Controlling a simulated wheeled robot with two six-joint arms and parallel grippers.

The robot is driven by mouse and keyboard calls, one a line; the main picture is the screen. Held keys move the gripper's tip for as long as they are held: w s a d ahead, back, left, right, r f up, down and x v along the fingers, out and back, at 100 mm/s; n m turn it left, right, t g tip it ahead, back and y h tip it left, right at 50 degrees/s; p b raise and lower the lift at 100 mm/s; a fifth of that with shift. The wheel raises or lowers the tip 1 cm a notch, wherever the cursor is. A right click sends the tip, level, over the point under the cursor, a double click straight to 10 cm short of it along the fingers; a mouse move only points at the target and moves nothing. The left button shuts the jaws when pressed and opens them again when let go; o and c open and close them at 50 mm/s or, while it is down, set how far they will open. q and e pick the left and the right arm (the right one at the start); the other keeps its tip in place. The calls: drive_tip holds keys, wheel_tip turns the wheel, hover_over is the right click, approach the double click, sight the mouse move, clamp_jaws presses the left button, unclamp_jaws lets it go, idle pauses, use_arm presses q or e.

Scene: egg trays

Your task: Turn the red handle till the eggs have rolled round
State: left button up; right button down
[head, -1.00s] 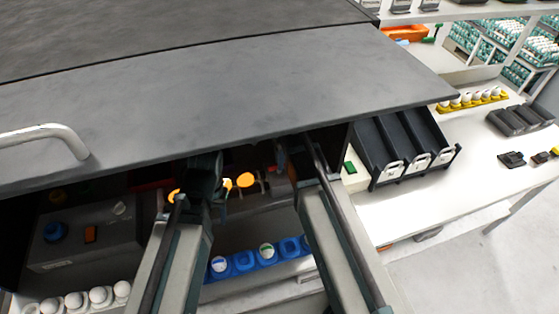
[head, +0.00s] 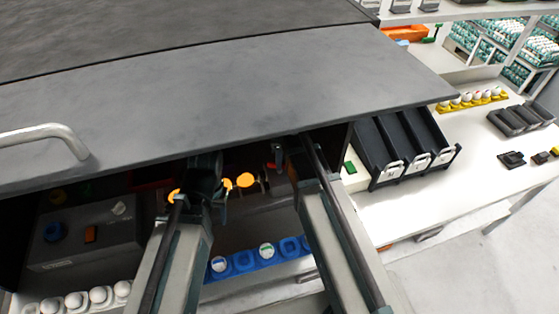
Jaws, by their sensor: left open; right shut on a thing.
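My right gripper (head: 281,160) reaches under the grey hood and is shut on the red handle (head: 271,166). Only a small reddish bit of the handle shows beside the fingers; the rest is hidden by the gripper and shadow. My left gripper (head: 207,182) is open, to the left of the handle, under the same hood. Round glowing orange eggs (head: 246,180) sit in the dark recess between the grippers. Another orange egg (head: 174,195) shows left of the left gripper. How far the eggs have turned cannot be told.
The grey hood (head: 250,85) overhangs both grippers closely. A blue egg tray (head: 243,264) lies in front, between my arms. A white egg tray (head: 30,309) is at lower left. A grey control box (head: 75,240) stands left. Black bins (head: 385,140) stand right.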

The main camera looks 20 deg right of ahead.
drive_tip(key=c, duration=0.9)
unclamp_jaws()
wheel_tip(320, 180, up, 14)
drive_tip(key=p, duration=1.3)
drive_tip(key=shift+f+p, duration=0.1)
drive_tip(key=shift+p, duration=0.3)
